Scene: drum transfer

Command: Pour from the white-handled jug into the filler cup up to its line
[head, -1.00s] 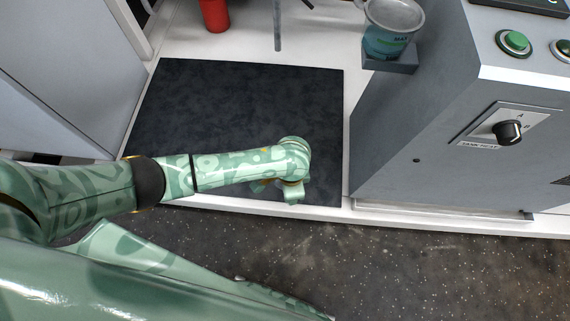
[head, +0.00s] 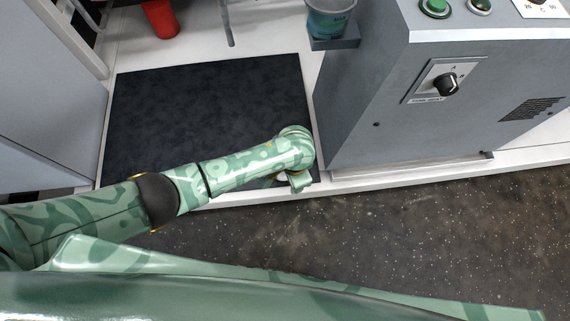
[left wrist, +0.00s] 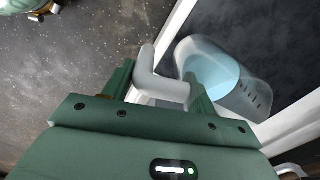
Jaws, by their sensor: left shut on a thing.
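In the left wrist view, my left gripper (left wrist: 160,88) is shut on the white handle (left wrist: 170,90) of the jug. The jug's clear body (left wrist: 250,97) is beyond the fingers and holds pale blue liquid, with dark marks on its side. In the head view, my left arm (head: 255,165) reaches over the front edge of the dark mat, and its wrist hides most of the gripper and jug. The filler cup (head: 330,24), bluish with a grey rim, stands at the top on a bracket of the grey machine, partly cut off. My right gripper is not in view.
The grey machine (head: 365,105) with a knob and buttons stands right of the dark mat (head: 205,110). A red container (head: 160,18) and a grey post (head: 227,22) are at the back. A grey panel (head: 45,95) is at left. The speckled floor (head: 420,215) in front is clear.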

